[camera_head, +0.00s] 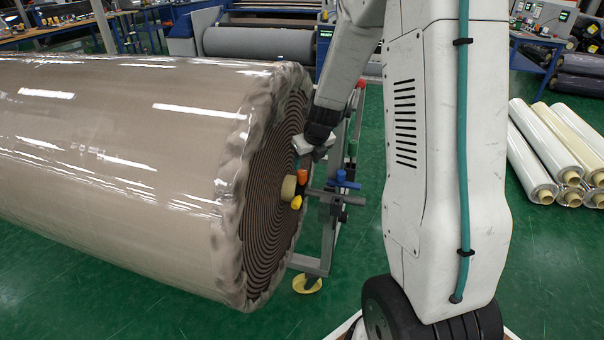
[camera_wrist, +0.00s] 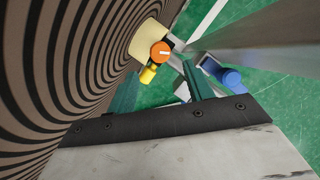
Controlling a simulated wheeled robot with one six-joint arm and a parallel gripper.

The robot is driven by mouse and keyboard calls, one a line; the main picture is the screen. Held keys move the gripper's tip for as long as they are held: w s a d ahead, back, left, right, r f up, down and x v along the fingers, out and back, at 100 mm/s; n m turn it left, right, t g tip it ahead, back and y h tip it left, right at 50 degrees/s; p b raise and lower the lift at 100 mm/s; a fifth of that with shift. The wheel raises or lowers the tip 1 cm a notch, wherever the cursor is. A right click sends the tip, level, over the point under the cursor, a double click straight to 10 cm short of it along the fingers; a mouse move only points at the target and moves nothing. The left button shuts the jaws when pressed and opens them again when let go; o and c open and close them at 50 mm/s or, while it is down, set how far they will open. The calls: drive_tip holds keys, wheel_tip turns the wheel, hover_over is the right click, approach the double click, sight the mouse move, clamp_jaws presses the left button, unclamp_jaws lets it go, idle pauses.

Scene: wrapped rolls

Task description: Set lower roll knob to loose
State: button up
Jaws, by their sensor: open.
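The big wrapped roll (camera_head: 130,170) shows its spiral end face, with a pale core (camera_head: 288,188) at its middle. An orange knob (camera_head: 302,176) with a pale line on its face sits by the core; it also shows in the wrist view (camera_wrist: 160,52). A yellow part (camera_head: 296,202) is just below it, and a blue knob (camera_head: 343,180) is to its right on the stand. No label shows which is the lower roll knob, and its setting cannot be read. My gripper (camera_wrist: 160,88) is open and empty, its green fingers pointing toward the orange knob, apart from it.
A grey metal stand (camera_head: 330,235) with a yellow foot (camera_head: 307,284) stands by the roll end. The roll's face is close on the left in the wrist view. Several pale rolls (camera_head: 545,150) lie at the right. Green floor (camera_head: 350,290) is open below.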

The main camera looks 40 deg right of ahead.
sight(303, 172)
drive_tip(key=shift+m, duration=0.3)
drive_tip(key=x, duration=0.7)
drive_tip(key=shift+w+d+f, duration=0.15)
drive_tip(key=shift+w+f, duration=0.1)
drive_tip(key=shift+f, duration=0.05)
drive_tip(key=c, duration=1)
